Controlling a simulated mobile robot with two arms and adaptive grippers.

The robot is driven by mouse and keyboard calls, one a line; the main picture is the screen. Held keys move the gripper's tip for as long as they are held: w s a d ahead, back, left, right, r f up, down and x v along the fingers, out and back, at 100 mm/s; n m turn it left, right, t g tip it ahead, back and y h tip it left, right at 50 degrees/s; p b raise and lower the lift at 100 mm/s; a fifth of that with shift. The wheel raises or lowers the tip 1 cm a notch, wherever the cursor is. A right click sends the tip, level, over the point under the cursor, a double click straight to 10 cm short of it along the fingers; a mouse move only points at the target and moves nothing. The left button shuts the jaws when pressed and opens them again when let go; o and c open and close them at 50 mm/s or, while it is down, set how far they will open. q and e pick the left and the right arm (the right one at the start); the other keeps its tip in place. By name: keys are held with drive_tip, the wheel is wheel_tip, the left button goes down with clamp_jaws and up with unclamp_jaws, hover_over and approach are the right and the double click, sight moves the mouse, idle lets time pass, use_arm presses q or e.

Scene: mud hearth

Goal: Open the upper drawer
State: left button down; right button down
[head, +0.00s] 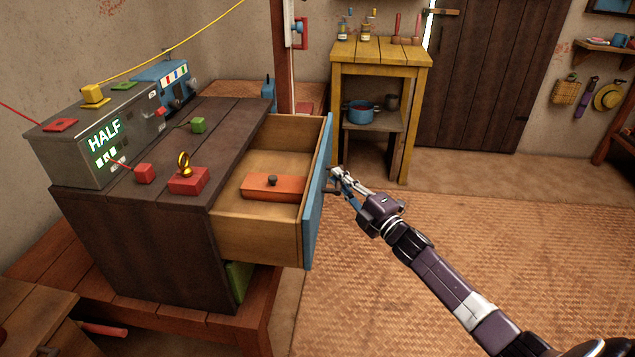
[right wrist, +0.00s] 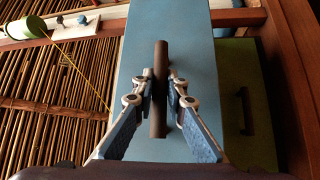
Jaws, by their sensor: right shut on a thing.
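The upper drawer (head: 255,225) of the dark wooden cabinet (head: 150,245) is pulled well out, and its inside shows. It has a blue front (head: 317,205), and an orange box with a dark knob (head: 272,188) lies inside it. My right gripper (head: 335,180) is at the outer face of the blue front. In the right wrist view its fingers (right wrist: 161,95) are shut on the dark bar handle (right wrist: 159,120), one on each side. The handle is mostly hidden in the head view. My left gripper is in neither view.
A grey box with a lit "HALF" display (head: 105,140) and a red block with a gold ring (head: 188,180) stand on the cabinet. A green lower drawer front (head: 238,281) shows below. A yellow shelf table (head: 380,50) stands behind. The woven mat (head: 420,270) is clear.

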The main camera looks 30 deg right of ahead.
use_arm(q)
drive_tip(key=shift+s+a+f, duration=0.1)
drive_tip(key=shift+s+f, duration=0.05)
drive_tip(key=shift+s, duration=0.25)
use_arm(e)
drive_tip(key=shift+s+d, duration=0.75)
drive_tip(key=shift+d, duration=0.3)
drive_tip(key=c, duration=2)
unclamp_jaws()
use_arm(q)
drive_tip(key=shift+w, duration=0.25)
use_arm(e)
drive_tip(key=shift+o, duration=0.2)
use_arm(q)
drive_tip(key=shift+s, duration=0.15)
use_arm(e)
drive_tip(key=v, duration=1.2)
